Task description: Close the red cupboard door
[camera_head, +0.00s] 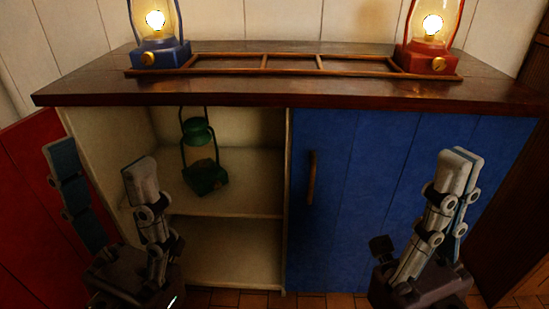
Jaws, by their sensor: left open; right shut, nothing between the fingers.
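The red cupboard door (25,200) stands swung wide open at the left edge of the head view, leaving the left half of the cupboard uncovered. My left gripper (102,168) is open and empty; its left finger overlaps the red door in the picture and its right finger is in front of the open cupboard. Whether it touches the door I cannot tell. My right gripper (455,165) is shut and empty, in front of the blue door (345,200), which is closed and has a vertical handle (311,178).
A green lantern (204,165) stands on the upper shelf (240,196) inside the cupboard. On the wooden top (270,90) are a lit blue lantern (160,52), a lit red lantern (430,60) and a low wooden rail (290,64). A brown panel (510,210) stands at the right.

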